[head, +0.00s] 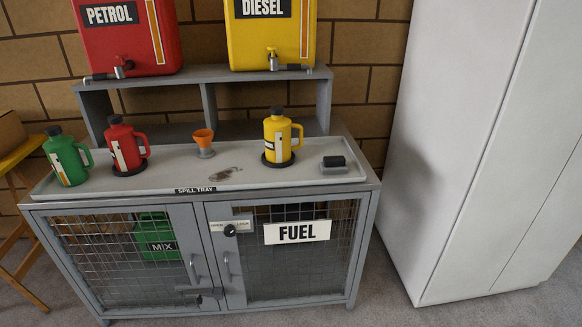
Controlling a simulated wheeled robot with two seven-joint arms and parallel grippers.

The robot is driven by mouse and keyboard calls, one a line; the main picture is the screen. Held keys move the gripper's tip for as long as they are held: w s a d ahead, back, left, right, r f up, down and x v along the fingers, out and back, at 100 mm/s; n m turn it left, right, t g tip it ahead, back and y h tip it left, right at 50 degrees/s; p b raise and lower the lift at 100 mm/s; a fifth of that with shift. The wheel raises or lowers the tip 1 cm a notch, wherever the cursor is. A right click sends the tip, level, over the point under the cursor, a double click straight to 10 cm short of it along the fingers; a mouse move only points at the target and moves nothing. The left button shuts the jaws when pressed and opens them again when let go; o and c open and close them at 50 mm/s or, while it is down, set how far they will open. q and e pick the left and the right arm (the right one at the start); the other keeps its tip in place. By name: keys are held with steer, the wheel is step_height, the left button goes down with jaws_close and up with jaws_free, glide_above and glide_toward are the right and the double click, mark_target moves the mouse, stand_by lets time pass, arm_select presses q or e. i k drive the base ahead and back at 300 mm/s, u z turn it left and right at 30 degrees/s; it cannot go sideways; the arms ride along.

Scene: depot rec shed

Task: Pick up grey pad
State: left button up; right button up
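A small grey pad (334,169) lies at the right end of the grey spill tray (215,181) on top of the fuel cabinet. A black block-shaped part (334,161) sits on top of it; I cannot tell whether the two are one piece. The pad is to the right of the yellow jug (277,139) and apart from it. Neither of my grippers shows in the head view.
A green jug (67,158), a red jug (126,148) and an orange funnel (204,141) stand on the tray. A tall white cabinet (470,140) stands to the right. Petrol (127,35) and diesel (270,35) tanks stand above.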

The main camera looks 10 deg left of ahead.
mark_target(330, 165)
steer(key=z, duration=0.05)
steer(key=i, duration=1.1)
steer(key=u, duration=0.45)
